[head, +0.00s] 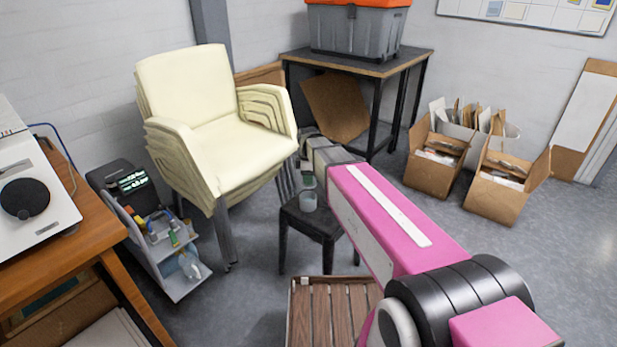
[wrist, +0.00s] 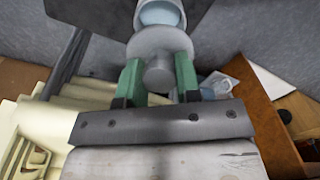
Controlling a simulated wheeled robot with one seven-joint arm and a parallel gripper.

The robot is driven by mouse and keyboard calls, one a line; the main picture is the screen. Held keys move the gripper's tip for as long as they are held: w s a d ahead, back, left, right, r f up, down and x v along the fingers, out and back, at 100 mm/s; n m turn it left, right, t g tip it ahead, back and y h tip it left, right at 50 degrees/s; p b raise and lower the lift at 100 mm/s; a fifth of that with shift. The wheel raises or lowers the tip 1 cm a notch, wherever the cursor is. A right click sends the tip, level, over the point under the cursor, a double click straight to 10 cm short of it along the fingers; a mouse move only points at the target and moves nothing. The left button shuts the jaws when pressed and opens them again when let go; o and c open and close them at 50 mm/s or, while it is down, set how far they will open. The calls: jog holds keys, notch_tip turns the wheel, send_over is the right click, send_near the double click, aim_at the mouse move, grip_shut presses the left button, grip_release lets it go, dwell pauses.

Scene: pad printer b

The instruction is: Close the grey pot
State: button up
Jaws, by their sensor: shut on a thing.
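The grey pot (head: 308,201) stands upright on a dark chair in the head view. In the wrist view the pot (wrist: 160,13) shows at the top edge, with its mouth open and its pale bluish inside visible. My gripper (wrist: 158,76) has its green fingers shut on the knob of a round grey lid (wrist: 160,41). The lid is apart from the pot's mouth and overlaps its near rim in the picture. In the head view my gripper (head: 307,176) is just above the pot, and the lid is hard to make out there.
The dark chair (head: 315,223) stands beside stacked cream chairs (head: 205,115). A small cart (head: 165,240) with bottles is at the left, next to a wooden bench (head: 75,235). A slatted wooden surface (head: 335,310) lies in front. Cardboard boxes (head: 497,185) stand at the right.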

jog(key=shift+f, duration=2.85)
jog(key=shift+f, duration=0.4)
jog(key=o, duration=0.7)
jog(key=shift+o, duration=0.2)
jog(key=shift+r, duration=0.2)
jog(key=shift+r, duration=1.35)
jog(key=o, duration=0.6)
jog(key=shift+c, duration=0.2)
